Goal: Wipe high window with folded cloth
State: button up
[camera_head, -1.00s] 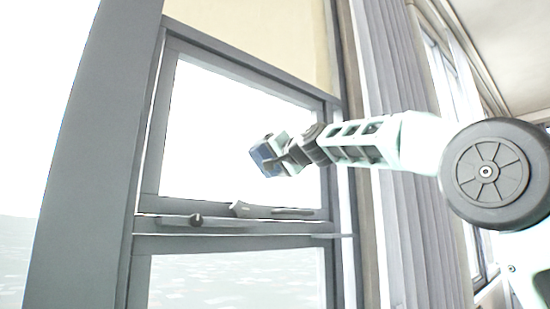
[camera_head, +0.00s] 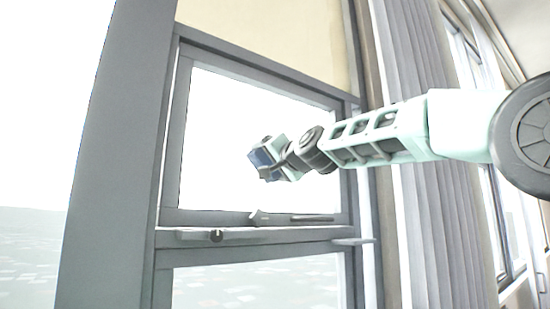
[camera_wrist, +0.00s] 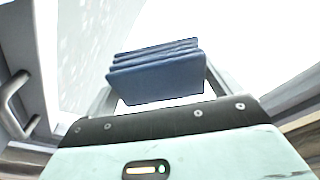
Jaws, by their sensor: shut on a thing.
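The folded blue cloth (camera_wrist: 155,78) shows in the wrist view as several stacked layers between my gripper's two fingers. My gripper (camera_head: 268,160) is shut on the cloth (camera_head: 262,158) and holds it in front of the upper window pane (camera_head: 225,130) in the head view. The pane is bright white. The cloth is at about mid-height of the pane, right of its middle. I cannot tell whether the cloth touches the glass.
A lower pane (camera_head: 255,285) is under the rail. A grey curtain (camera_head: 430,210) hangs at the right. A beige blind (camera_head: 270,30) is above.

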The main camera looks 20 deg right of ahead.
jog(key=shift+r+p, duration=1.3)
jog(key=shift+r, duration=0.05)
jog(key=shift+w+d+f+b, duration=0.3)
jog(key=shift+d+b, duration=0.25)
jog(key=shift+b, duration=0.35)
jog(key=shift+w+d+b, duration=0.1)
jog(key=shift+d+b, duration=0.55)
jog(key=shift+b, duration=0.1)
jog(key=shift+w+d+r+b, duration=0.1)
jog(key=shift+d+b, duration=0.15)
jog(key=shift+d, duration=0.1)
jog(key=shift+w+d+r+b, duration=0.1)
jog(key=shift+d+b, duration=0.15)
jog(key=shift+d, duration=0.1)
